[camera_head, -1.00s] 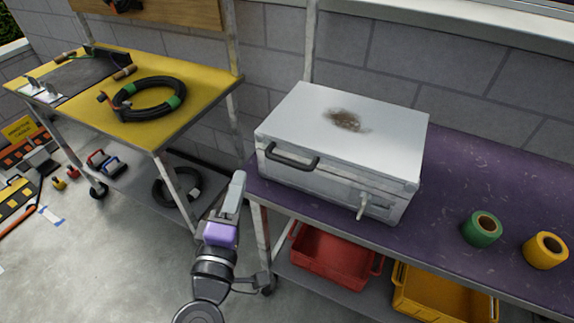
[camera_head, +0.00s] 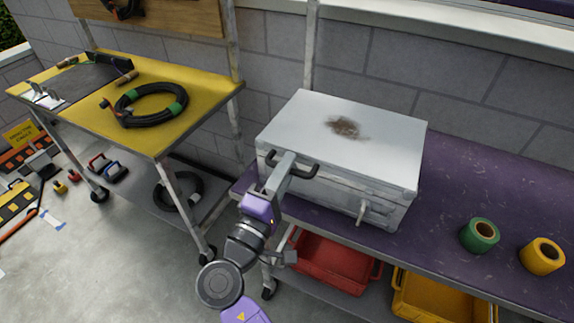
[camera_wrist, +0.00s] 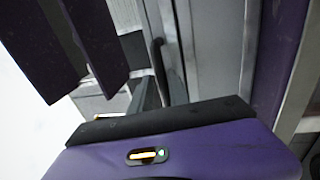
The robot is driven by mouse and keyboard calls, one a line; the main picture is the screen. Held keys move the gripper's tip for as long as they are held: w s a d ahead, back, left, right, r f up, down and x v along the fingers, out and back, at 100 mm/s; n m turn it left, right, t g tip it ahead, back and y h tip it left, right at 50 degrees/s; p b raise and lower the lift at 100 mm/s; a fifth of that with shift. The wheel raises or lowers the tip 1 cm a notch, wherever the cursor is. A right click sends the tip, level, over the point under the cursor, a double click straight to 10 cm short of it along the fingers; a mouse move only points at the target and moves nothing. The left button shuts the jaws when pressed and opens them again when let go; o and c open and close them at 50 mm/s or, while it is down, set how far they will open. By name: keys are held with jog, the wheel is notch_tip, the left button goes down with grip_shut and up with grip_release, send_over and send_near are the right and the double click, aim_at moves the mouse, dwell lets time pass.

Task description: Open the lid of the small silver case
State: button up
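The small silver case (camera_head: 345,140) sits closed on the purple bench, with a brown stain on its lid. A dark handle (camera_head: 299,171) is on its front at the left, and a small latch (camera_head: 361,211) is on its front further right. My gripper (camera_head: 289,158) is in front of the case, its tip overlapping the left part of the handle. Whether it touches the handle cannot be told. In the wrist view the dark handle (camera_wrist: 158,62) shows just beyond the grey fingers. The finger gap is not clear.
The purple bench (camera_head: 455,220) has a green tape roll (camera_head: 480,235) and a yellow one (camera_head: 542,256) to the right. A red bin (camera_head: 335,262) and a yellow bin (camera_head: 440,295) stand below. A yellow cart (camera_head: 205,105) with a coiled cable (camera_head: 150,100) is left.

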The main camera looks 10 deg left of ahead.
jog(key=shift+w, duration=0.15)
grip_shut()
dwell(1.4)
